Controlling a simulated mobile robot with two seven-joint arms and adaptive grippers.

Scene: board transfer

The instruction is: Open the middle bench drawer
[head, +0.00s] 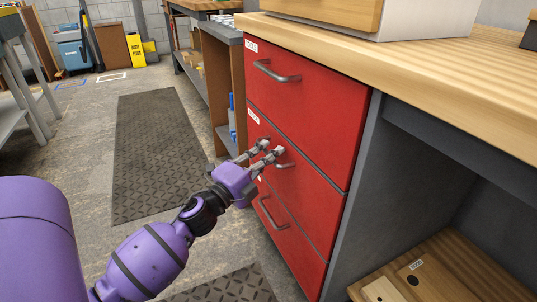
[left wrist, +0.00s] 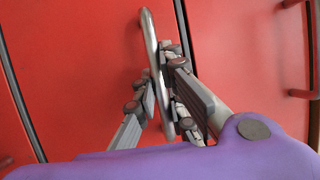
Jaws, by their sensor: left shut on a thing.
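The bench has a stack of red drawers with grey bar handles. The middle drawer (head: 312,183) appears flush with the drawers above and below it. My left gripper (head: 271,151) is at the middle drawer's handle (head: 285,165). In the left wrist view my left gripper (left wrist: 163,95) has its fingers on either side of the handle (left wrist: 151,45), shut on it. The fingers hide part of the handle. My right gripper is not in view.
The top drawer (head: 305,100) and bottom drawer (head: 285,235) look shut. The wooden benchtop (head: 420,62) overhangs above. An open bay with a wooden board (head: 450,270) is at the right. Dark floor mats (head: 158,150) lie on the left, where the floor is clear.

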